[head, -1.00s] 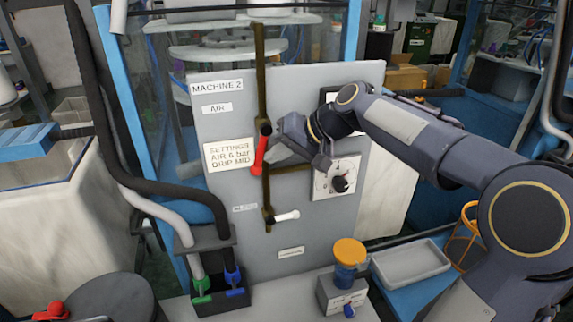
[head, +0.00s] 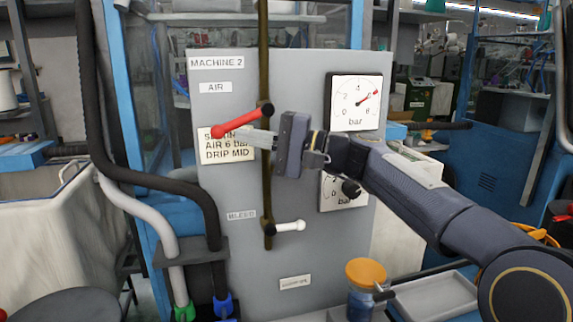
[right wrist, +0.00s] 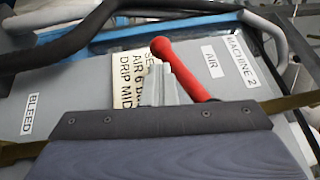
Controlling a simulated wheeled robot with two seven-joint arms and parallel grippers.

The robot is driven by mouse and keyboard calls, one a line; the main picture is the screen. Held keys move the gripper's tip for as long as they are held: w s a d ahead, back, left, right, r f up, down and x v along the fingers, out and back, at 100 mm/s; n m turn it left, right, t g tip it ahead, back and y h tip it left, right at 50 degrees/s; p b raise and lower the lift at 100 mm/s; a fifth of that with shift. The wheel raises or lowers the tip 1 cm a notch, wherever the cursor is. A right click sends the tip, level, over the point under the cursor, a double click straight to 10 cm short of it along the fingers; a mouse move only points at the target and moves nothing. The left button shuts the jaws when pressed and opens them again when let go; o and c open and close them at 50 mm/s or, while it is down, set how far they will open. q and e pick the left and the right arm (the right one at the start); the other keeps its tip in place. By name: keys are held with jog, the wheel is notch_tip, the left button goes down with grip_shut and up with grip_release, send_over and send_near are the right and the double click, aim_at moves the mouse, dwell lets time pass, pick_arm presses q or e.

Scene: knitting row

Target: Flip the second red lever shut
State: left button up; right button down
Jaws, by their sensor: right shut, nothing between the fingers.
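The red lever (head: 240,122) is on the brown vertical pipe (head: 264,60) of the panel marked MACHINE 2. It points left and slightly down from its pivot, mostly across the pipe. In the right wrist view the lever (right wrist: 182,66) runs beside my fingers. My right gripper (head: 248,138) is shut and empty, its fingertips just under the lever. The fingers (right wrist: 165,82) appear against or very near the lever's side; exact contact is unclear. My left gripper is out of view. Only one red lever shows on this panel.
A white lever (head: 290,226) sticks out right, lower on the pipe, near the BLEED label (head: 242,215). A pressure gauge (head: 357,102) is at upper right. An orange-capped jar (head: 365,274) stands below.

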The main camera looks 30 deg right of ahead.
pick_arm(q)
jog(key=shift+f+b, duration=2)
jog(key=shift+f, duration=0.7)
pick_arm(e)
jog(key=shift+w+a+r+m+t+y, duration=0.15)
jog(key=shift+a+r+m+t+y, duration=0.6)
jog(key=shift+t, duration=0.25)
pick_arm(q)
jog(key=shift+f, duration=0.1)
